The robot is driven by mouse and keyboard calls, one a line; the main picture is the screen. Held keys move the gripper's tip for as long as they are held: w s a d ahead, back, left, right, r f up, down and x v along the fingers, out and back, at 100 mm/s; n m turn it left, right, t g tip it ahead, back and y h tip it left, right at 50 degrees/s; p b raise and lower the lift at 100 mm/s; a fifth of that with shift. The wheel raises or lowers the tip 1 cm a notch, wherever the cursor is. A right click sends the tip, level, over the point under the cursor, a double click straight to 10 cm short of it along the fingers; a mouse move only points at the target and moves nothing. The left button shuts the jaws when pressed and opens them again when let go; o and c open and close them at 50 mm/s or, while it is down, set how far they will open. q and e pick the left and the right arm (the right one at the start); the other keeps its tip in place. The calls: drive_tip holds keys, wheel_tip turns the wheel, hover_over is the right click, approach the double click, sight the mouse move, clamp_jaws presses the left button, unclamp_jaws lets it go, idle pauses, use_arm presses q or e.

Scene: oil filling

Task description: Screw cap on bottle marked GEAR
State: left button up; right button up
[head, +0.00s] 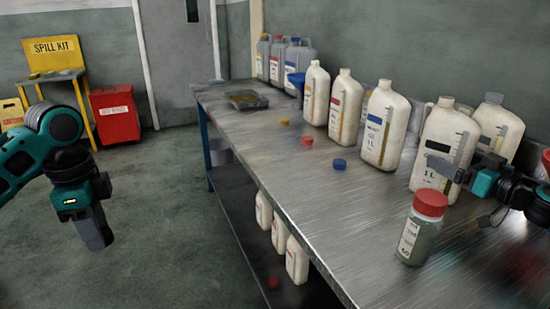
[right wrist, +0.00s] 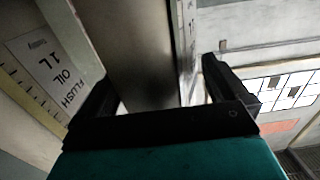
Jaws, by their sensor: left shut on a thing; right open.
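Several white one-litre bottles stand in a row on the bench, with yellow-banded (head: 316,95), red-banded (head: 345,112), blue-banded (head: 384,130) and black-banded (head: 437,130) labels. I cannot read GEAR on any. Loose yellow (head: 284,121), red (head: 307,141) and blue (head: 339,164) caps lie in front. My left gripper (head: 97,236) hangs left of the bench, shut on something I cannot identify. My open right gripper (head: 458,172) is in front of the black-banded bottle. In the right wrist view, its fingers (right wrist: 160,80) are spread; a bottle labelled FLUSH OIL (right wrist: 50,75) is beside them.
A red-lidded jar (head: 420,232) stands at the bench's front right, near my right gripper. Another white bottle (head: 496,125) is behind.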

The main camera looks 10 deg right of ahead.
drive_tip(key=shift+w, duration=0.1)
drive_tip(key=shift+c, duration=0.2)
drive_tip(key=shift+r, duration=0.1)
clamp_jaws()
idle(0.9)
drive_tip(key=shift+r, duration=0.1)
